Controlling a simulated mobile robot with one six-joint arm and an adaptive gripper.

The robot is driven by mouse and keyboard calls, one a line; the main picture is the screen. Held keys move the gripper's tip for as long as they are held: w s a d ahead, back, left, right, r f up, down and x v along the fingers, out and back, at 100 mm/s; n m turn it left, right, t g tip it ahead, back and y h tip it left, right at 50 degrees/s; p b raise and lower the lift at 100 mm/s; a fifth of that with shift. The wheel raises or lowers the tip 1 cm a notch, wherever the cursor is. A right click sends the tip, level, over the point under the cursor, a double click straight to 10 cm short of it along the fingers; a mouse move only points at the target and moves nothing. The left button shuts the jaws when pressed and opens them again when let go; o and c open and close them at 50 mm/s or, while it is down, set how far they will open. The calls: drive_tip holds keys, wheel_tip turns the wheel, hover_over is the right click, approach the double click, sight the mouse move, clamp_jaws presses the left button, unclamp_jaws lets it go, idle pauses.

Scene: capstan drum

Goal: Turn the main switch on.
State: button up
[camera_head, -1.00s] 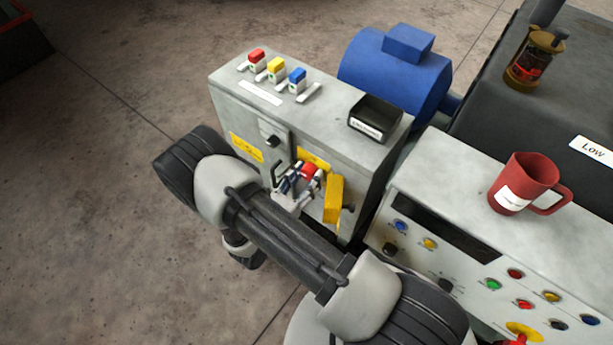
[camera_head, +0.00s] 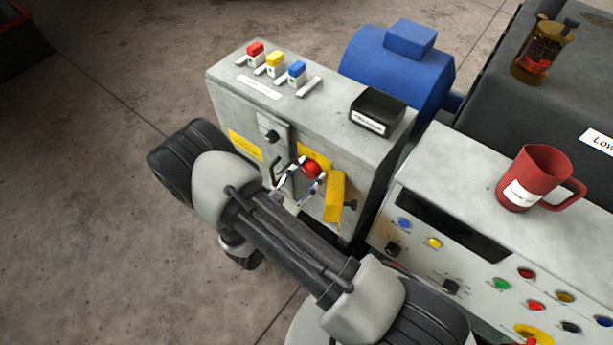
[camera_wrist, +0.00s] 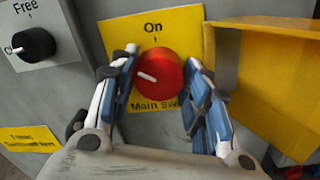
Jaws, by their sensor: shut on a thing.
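The main switch is a round red knob (camera_head: 311,169) on a yellow plate, low on the front of the grey cabinet. In the wrist view the knob (camera_wrist: 157,75) has a white pointer line aimed left, while the "On" mark on the plate (camera_wrist: 176,19) is above it. My gripper (camera_head: 303,175) is at the knob, with one finger on each side; its fingers (camera_wrist: 160,66) are shut on the knob in the wrist view. A yellow cover (camera_head: 335,197) stands swung open just right of the switch.
A black knob (camera_wrist: 34,45) marked "Free" sits left of the switch. A black bin (camera_head: 376,113) and several coloured switches stand on the cabinet top. A control console (camera_head: 440,205) with a red mug (camera_head: 535,178) is on the right.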

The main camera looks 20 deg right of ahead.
drive_tip(key=m+b, duration=0.2)
drive_tip(key=m, duration=0.1)
drive_tip(key=m+b, duration=0.1)
drive_tip(key=m, duration=0.2)
drive_tip(key=shift+f+m+h+b, duration=0.2)
drive_tip(key=shift+m+h+b, duration=0.1)
drive_tip(key=shift+m+b, duration=0.1)
drive_tip(key=m+b, duration=0.3)
drive_tip(key=m, duration=0.2)
drive_tip(key=shift+r+g, duration=0.1)
drive_tip(key=shift+g, duration=0.2)
drive_tip(key=o, duration=1.1)
drive_tip(key=shift+w, duration=0.1)
drive_tip(key=v, duration=1.2)
drive_tip(key=shift+a, duration=0.1)
